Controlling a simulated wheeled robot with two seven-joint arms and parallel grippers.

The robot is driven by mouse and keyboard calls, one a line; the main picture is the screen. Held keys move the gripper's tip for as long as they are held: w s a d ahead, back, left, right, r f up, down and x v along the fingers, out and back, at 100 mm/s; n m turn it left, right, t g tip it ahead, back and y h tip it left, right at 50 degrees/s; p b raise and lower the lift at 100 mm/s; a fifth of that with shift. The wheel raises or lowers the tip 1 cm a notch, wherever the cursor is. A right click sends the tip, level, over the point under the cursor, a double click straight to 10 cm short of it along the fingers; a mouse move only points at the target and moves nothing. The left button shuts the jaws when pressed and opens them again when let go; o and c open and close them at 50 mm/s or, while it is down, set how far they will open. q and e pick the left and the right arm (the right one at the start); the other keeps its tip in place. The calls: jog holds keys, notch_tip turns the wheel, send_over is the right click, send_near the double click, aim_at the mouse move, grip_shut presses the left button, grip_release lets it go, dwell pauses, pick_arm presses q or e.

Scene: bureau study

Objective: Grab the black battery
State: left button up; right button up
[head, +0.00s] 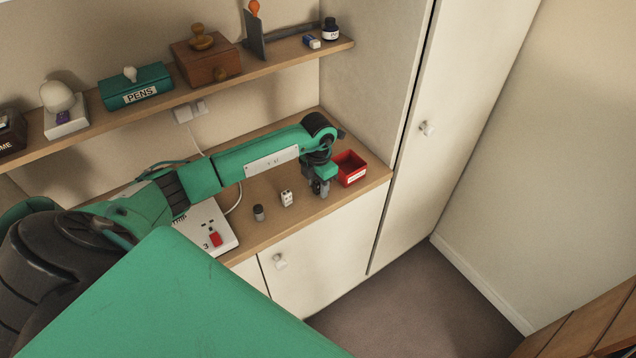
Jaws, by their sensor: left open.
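A small dark cylinder (259,213), which looks like the black battery, stands upright on the wooden counter (262,236) near its front edge. My left arm reaches in from the left across the counter. My left gripper (320,190) points down at the right part of the counter, to the right of the battery and apart from it. It is open, and I see nothing between its fingers. A small white block with dark marks (287,198) stands between the battery and the gripper. My right gripper is not in view.
A red open bin (350,169) stands just right of my gripper. A white power strip with a red switch (214,238) lies left of the battery. The shelf (270,67) above holds a green pens box (138,93) and a wooden box (207,65). A tall cabinet (420,150) bounds the right.

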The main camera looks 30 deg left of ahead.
pick_arm(q)
grip_shut()
dwell(0.3)
